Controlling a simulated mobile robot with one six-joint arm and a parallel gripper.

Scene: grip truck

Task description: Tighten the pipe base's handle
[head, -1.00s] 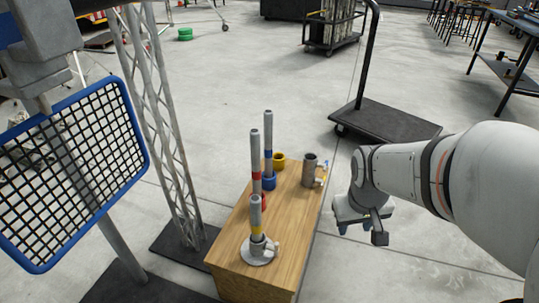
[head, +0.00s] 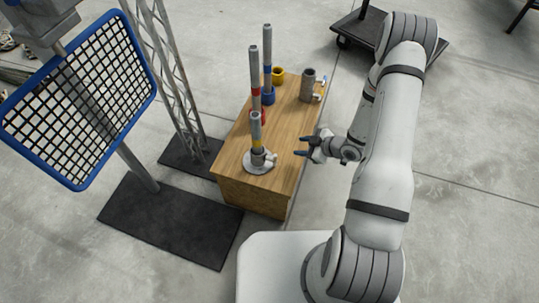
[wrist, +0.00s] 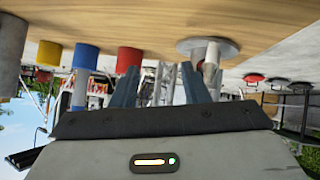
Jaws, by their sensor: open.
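The pipe base (head: 256,168) is a grey round flange at the near end of a wooden crate, with a short upright pipe (head: 256,132) with a yellow band in it. Its small pale handle (head: 271,157) sticks out on the right side. My gripper (head: 302,146) is open and empty, just right of the handle and apart from it, fingers pointing left. In the wrist view, which looks upside down, the open fingers (wrist: 158,66) frame empty space, and the pipe base (wrist: 207,46) with its handle (wrist: 211,62) appears by the right finger.
The wooden crate (head: 238,160) also carries tall pipes in red and blue (head: 268,97) bases, a yellow ring (head: 278,75) and a grey cylinder (head: 307,86) with pale handles. A blue-framed grid (head: 82,92) and a truss (head: 168,75) stand left.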

